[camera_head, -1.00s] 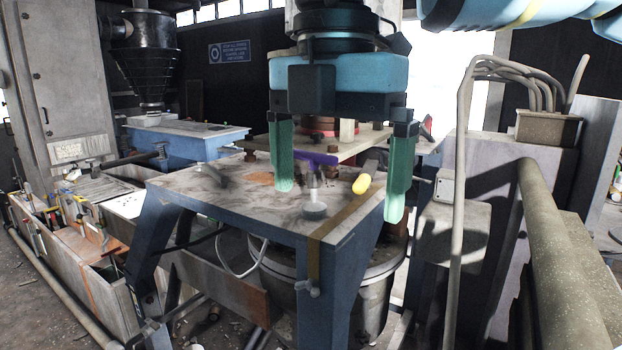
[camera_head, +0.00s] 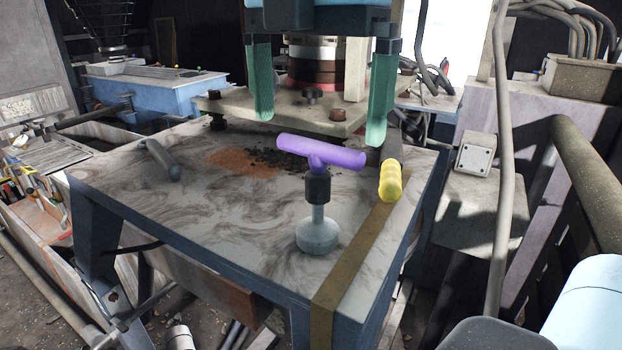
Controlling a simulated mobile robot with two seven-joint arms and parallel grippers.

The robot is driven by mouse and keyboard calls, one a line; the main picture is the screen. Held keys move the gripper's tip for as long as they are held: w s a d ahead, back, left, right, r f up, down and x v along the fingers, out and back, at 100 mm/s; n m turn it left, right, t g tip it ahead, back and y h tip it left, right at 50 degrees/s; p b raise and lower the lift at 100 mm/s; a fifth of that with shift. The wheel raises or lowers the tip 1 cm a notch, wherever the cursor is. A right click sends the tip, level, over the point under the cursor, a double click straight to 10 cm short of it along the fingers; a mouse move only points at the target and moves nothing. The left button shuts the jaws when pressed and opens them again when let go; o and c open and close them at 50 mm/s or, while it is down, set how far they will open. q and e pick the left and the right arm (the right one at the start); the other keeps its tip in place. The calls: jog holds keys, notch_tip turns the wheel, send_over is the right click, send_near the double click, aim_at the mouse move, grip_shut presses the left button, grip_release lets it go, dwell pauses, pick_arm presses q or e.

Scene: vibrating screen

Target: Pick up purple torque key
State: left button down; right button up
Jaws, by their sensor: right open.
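The purple torque key (camera_head: 322,152) has a T-shaped handle and a dark socket end. It stands upright on a grey round-based post (camera_head: 317,232) on the table top. My right gripper (camera_head: 320,125) is open, its two green fingers pointing down, one left and one right of the key in the picture. The fingertips end a little above the handle in the picture, and I see no contact. My left gripper is not in view.
A yellow-handled tool (camera_head: 390,183) lies right of the key near a brown strap. A grey tool (camera_head: 160,158) lies at the table's left. Behind is a plate with a red-and-black stack (camera_head: 318,64). The table's (camera_head: 230,215) front left is clear.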

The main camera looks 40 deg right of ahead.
aim_at(316, 143)
jog(key=shift+w+d, duration=0.1)
jog(key=shift+w, duration=0.1)
jog(key=shift+s, duration=0.15)
jog(key=shift+s+f, duration=0.1)
jog(key=shift+f, duration=1.65)
jog(key=f, duration=0.4)
jog(key=shift+d+f+p, duration=0.1)
jog(key=shift+d+p, duration=0.1)
jog(key=shift+p, duration=0.1)
jog(key=c, duration=0.9)
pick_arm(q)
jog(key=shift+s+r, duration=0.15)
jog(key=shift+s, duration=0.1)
